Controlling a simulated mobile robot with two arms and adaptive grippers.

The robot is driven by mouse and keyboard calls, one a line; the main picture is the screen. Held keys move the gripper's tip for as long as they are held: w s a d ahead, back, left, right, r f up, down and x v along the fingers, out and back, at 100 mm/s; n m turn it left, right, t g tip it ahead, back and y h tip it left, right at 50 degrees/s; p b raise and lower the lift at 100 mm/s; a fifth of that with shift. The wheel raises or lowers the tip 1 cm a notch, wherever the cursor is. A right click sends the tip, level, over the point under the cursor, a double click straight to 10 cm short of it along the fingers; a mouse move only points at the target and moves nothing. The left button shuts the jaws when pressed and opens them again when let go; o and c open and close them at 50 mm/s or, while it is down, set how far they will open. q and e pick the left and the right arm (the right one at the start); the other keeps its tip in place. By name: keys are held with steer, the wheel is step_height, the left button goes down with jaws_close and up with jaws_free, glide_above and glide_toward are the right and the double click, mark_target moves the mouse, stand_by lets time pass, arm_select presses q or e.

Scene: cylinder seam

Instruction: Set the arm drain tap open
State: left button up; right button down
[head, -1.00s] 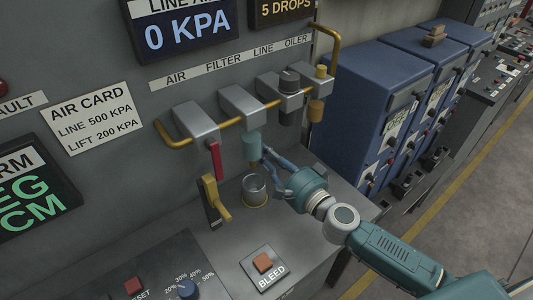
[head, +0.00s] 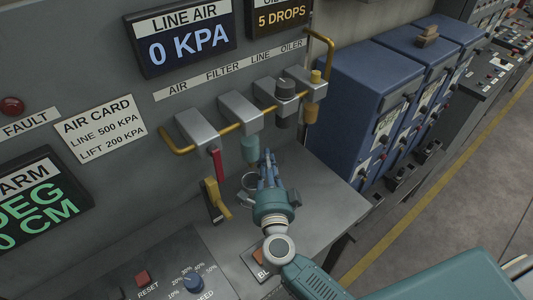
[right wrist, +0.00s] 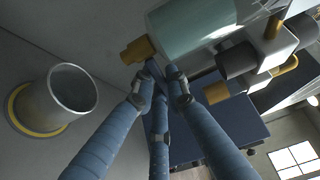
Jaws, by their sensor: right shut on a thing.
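The filter's teal bowl (head: 250,150) hangs under the grey filter block (head: 240,111); it is large at the top of the right wrist view (right wrist: 200,24). At its lower end is the brass drain tap (right wrist: 138,50), with a small dark lever between my fingertips. My right gripper (head: 267,160) is just right of the bowl's lower end. In the right wrist view its blue fingers (right wrist: 157,78) are closed together on the tap's lever, partly hiding it. The tap itself is hidden in the head view. My left gripper is not in view.
A clear cup (head: 248,181) stands on the bench below the bowl, partly behind my gripper. A red lever (head: 217,164) and a yellow handle (head: 217,199) are to its left. The BLEED button (head: 258,256) is partly covered by my arm. The line air display (head: 183,40) reads 0 KPA.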

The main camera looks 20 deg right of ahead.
steer(key=shift+s+a+f+m+g+h+b, duration=0.15)
steer(key=shift+s+m+g+h, duration=0.15)
steer(key=shift+m+h, duration=0.4)
steer(key=shift+s+a+m+g+h+b, duration=0.15)
steer(key=shift+m+g+h, duration=0.2)
steer(key=shift+h, duration=0.65)
steer(key=shift+d, duration=0.1)
steer(key=c, duration=2)
jaws_free()
steer(key=shift+s, duration=0.1)
steer(key=v, duration=0.7)
steer(key=shift+s, duration=0.15)
steer(key=shift+o, duration=0.7)
